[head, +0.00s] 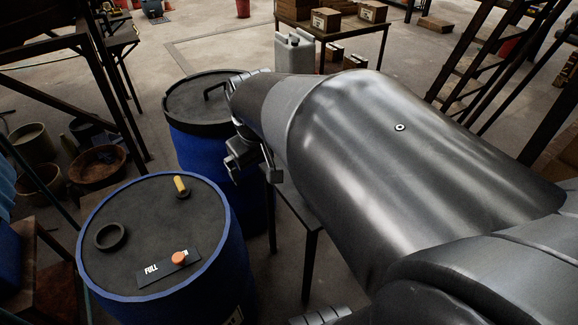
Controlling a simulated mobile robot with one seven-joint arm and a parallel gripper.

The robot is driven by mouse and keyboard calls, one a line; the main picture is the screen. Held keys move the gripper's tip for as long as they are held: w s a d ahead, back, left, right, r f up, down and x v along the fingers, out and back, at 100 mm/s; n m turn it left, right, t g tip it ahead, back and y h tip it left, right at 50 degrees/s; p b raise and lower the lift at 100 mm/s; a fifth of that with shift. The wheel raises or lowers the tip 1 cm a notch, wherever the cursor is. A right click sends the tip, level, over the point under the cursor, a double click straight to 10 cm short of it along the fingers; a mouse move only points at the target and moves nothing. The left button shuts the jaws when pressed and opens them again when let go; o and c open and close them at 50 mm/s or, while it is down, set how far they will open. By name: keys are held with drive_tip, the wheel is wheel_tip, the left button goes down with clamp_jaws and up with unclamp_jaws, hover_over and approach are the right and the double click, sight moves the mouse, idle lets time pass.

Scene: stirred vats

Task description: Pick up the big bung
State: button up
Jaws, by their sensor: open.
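A blue drum (226,262) with a dark top stands at the front left. On its top is a round black ring (110,237) with a dark middle; I cannot tell whether this is the big bung or an open bung hole. A yellow peg (181,185) stands upright in a smaller dark collar near the back of the top. An orange knob (179,258) sits on a black strip marked "FULL". My gripper (252,163) is open, beyond the drum's back right edge and apart from these parts. My arm hides much of the right side.
A second blue drum (185,150) with a black handled lid stands behind. A low dark table (301,208) lies partly under my arm. A table with boxes (327,20) and a grey canister (294,52) stand farther back. Buckets and bowls (97,168) lie left.

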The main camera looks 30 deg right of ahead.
drive_tip(key=w+d+f+g, duration=0.1)
drive_tip(key=w+d+f, duration=0.2)
drive_tip(key=d+f, duration=0.5)
drive_tip(key=w+d+f+n+g+y, duration=0.1)
drive_tip(key=w+d+f, duration=0.2)
drive_tip(key=d+f, duration=0.4)
drive_tip(key=w+d+f+n+g, duration=0.1)
drive_tip(key=w+d+f, duration=0.2)
drive_tip(key=d+f, duration=0.5)
drive_tip(key=shift+w+d+f+y, duration=0.3)
drive_tip(key=shift+w+d+f, duration=0.1)
drive_tip(key=shift+d, duration=0.15)
drive_tip(key=shift+d+f, duration=0.1)
drive_tip(key=shift+f, duration=0.2)
wheel_tip(320, 180, down, 5)
drive_tip(key=shift+f, duration=0.1)
drive_tip(key=shift+s+d+f, duration=0.15)
drive_tip(key=shift+f, duration=1.2)
drive_tip(key=shift+s+d+f, duration=0.1)
drive_tip(key=shift+d+f, duration=0.05)
drive_tip(key=shift+f, duration=1.15)
drive_tip(key=shift+c, duration=0.3)
drive_tip(key=c, duration=0.8)
